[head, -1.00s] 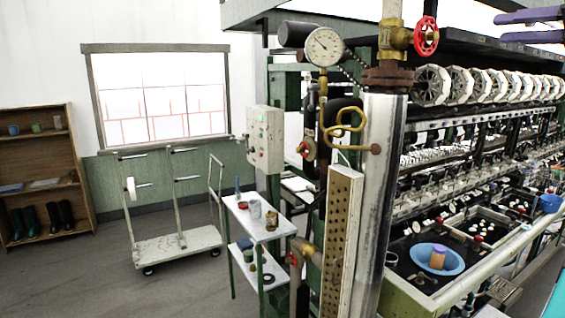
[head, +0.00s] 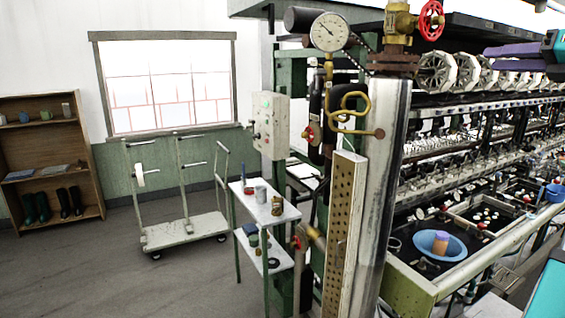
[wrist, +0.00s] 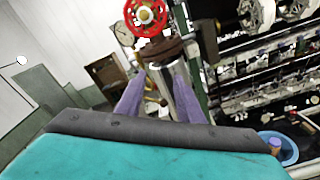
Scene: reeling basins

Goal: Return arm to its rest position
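My gripper (wrist: 159,72) shows in the wrist view as two purple fingers standing apart with nothing held between them. Behind them are a steel pipe and a red valve wheel (wrist: 145,14). In the head view my gripper (head: 515,49) is at the upper right edge, its purple finger in front of the row of reels (head: 437,73). The finger ends and the gap do not show clearly there. Teal parts of my arm show at the right edge. No task object is named.
The upright pipe (head: 379,190) and pressure gauge (head: 329,32) stand close, left of my gripper. A blue basin (head: 456,251) with an orange-and-purple cylinder (head: 440,244) sits on the reeling bench. A cart (head: 185,232), side table (head: 284,213) and shelf (head: 88,160) stand left, with open floor before them.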

